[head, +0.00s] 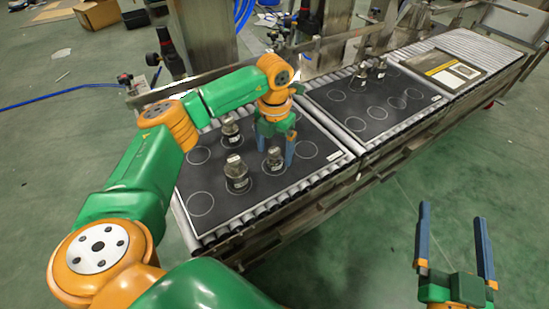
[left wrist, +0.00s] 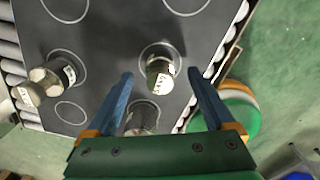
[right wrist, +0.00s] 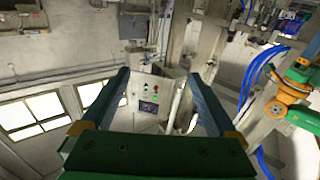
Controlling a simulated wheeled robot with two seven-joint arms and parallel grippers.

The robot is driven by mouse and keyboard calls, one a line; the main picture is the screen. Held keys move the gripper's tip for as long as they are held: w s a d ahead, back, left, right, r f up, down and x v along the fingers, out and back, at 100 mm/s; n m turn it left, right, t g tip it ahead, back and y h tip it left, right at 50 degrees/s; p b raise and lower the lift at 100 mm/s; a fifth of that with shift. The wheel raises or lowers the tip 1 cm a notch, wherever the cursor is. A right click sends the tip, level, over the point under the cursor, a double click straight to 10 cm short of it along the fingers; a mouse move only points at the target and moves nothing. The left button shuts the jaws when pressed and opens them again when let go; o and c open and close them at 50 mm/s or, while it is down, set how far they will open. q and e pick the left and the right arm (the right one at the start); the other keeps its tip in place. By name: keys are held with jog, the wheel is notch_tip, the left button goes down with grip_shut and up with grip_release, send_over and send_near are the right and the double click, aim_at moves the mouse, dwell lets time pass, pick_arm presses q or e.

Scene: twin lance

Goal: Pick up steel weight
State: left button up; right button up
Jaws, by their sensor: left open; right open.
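Several steel weights with knobbed tops and white labels stand on the near black mat (head: 222,212). One steel weight (head: 273,161) stands just below my left gripper (head: 276,146); two others, a front weight (head: 236,177) and a back weight (head: 231,132), stand to its left. My left gripper is open and empty, pointing down. In the left wrist view, one weight (left wrist: 160,74) appears between the fingertips, another (left wrist: 142,118) nearer the palm, partly hidden, and a third (left wrist: 46,80) to the left. My right gripper (head: 452,216) is open and empty, off to the right, away from the weights.
The mats lie on a roller conveyor (head: 470,45). A far black mat (head: 385,117) holds two more weights (head: 359,80) at its back. Printed circles mark both mats. A metal frame and posts stand behind the conveyor. Green floor in front is clear.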

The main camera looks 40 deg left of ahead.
pick_arm(q)
notch_tip(320, 180, down, 2)
jog(key=shift+f+b, duration=0.1)
jog(key=shift+b, duration=0.3)
grip_shut()
pick_arm(e)
notch_tip(320, 180, up, 7)
jog(key=s+t+y, duration=0.1)
jog(key=t+y, duration=0.1)
jog(key=t, duration=0.1)
jog(key=shift+s+a+n+t, duration=0.3)
jog(key=shift+s+t, duration=0.1)
